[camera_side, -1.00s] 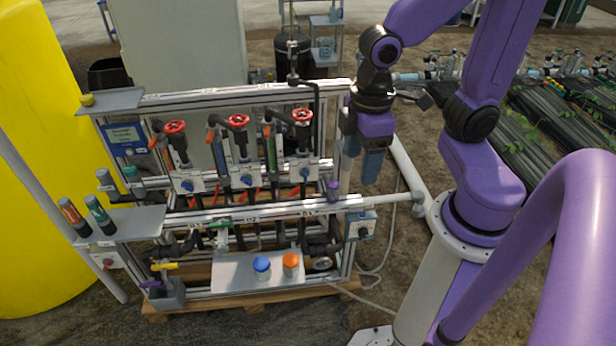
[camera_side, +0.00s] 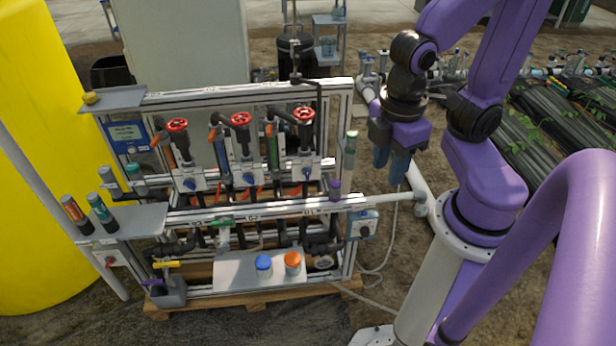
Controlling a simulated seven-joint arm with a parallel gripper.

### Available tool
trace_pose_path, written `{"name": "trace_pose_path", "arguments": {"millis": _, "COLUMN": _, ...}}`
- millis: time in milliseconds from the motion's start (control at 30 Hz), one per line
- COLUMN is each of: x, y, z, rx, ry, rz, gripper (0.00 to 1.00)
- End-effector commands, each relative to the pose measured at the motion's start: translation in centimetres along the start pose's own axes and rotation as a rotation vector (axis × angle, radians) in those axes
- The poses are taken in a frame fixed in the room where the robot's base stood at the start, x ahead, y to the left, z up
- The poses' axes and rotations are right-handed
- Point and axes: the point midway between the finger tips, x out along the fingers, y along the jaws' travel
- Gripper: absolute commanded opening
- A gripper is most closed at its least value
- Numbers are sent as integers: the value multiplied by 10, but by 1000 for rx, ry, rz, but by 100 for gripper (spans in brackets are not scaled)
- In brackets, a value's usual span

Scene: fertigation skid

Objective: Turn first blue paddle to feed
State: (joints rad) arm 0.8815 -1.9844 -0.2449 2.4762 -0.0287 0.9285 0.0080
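Three small blue paddles sit on white plates along the skid's middle: the left one (camera_side: 189,184), the middle one (camera_side: 249,178) and the right one (camera_side: 306,173). Each is below a red handwheel. Their exact angles and any feed marks are too small to read. My gripper (camera_side: 391,168) hangs in the air to the right of the skid frame, fingers pointing down. Its two blue fingers show apart with nothing between them. It touches none of the paddles.
Red handwheels (camera_side: 240,119) stand above the paddles. A clear upright tube with a green cap (camera_side: 349,155) stands between the skid and my gripper. A front rail (camera_side: 270,208) crosses below the paddles. A white pipe (camera_side: 416,182) runs behind my gripper.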

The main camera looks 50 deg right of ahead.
Motion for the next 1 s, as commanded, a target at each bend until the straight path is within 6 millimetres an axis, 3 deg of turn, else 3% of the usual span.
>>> {"name": "trace_pose_path", "arguments": {"millis": 467, "x": 57, "y": 45, "z": -44, "rx": -167, "ry": -422, "rz": 228, "gripper": 38}}
{"name": "trace_pose_path", "arguments": {"millis": 1000, "x": 152, "y": 95, "z": -81, "rx": -423, "ry": -856, "rz": 515, "gripper": 38}}
